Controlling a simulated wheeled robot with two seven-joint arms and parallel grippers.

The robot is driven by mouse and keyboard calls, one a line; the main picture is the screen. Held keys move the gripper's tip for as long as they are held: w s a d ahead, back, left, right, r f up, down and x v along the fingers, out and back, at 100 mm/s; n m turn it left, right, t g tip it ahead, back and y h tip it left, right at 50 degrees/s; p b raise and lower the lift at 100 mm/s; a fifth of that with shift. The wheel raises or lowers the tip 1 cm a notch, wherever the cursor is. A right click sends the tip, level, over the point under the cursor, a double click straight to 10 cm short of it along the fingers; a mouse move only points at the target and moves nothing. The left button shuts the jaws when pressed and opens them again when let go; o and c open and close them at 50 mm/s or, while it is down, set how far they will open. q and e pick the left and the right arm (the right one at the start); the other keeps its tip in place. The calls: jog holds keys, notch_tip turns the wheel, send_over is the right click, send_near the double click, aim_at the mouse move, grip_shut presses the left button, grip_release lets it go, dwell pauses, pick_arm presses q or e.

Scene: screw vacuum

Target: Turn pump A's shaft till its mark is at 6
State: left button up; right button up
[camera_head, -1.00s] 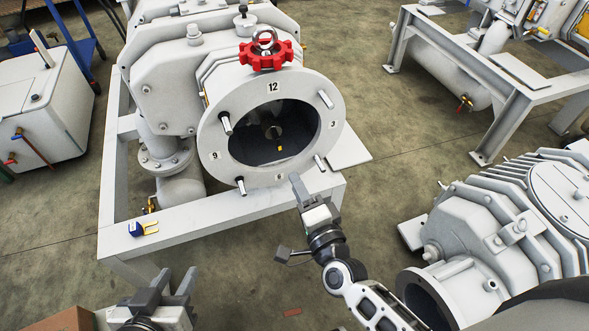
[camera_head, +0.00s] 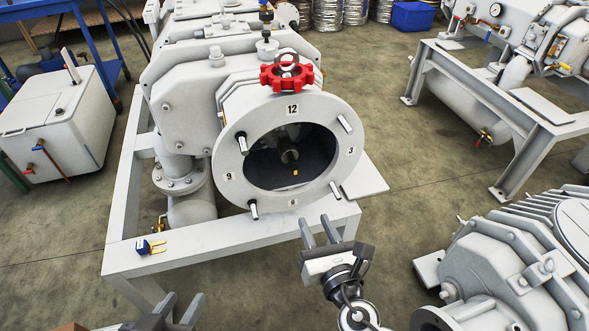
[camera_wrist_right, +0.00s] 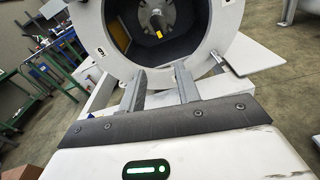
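Pump A (camera_head: 190,90) is the grey machine with a round flange numbered 12, 3, 6 and 9. Its shaft (camera_head: 289,156) shows inside the dark opening, with a small yellow mark (camera_head: 295,172) at its lower side, close to the 6 direction. The mark (camera_wrist_right: 159,34) also shows below the shaft (camera_wrist_right: 156,17) in the right wrist view. My right gripper (camera_head: 318,224) is open and empty, below and in front of the flange; its two fingers (camera_wrist_right: 159,76) stand apart in the wrist view. My left gripper (camera_head: 183,302) is open and empty at the lower left.
Several studs stick out of the flange (camera_head: 228,158) around the opening. A red handwheel (camera_head: 287,75) sits above it. A blue and yellow item (camera_head: 150,246) lies on the frame (camera_head: 230,235). Another grey machine (camera_head: 520,255) stands at right.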

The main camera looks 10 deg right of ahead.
aim_at(295, 170)
jog(key=w+n, duration=0.1)
jog(key=w, duration=0.4)
jog(key=w+r, duration=0.1)
jog(key=w, duration=0.4)
jog(key=w+a+n+b, duration=0.1)
jog(key=w, duration=0.5)
jog(key=shift+a+r+n+t, duration=0.1)
jog(key=shift+r+n+t, duration=0.05)
jog(key=shift+n+t, duration=0.2)
jog(key=shift+s, duration=0.1)
grip_shut()
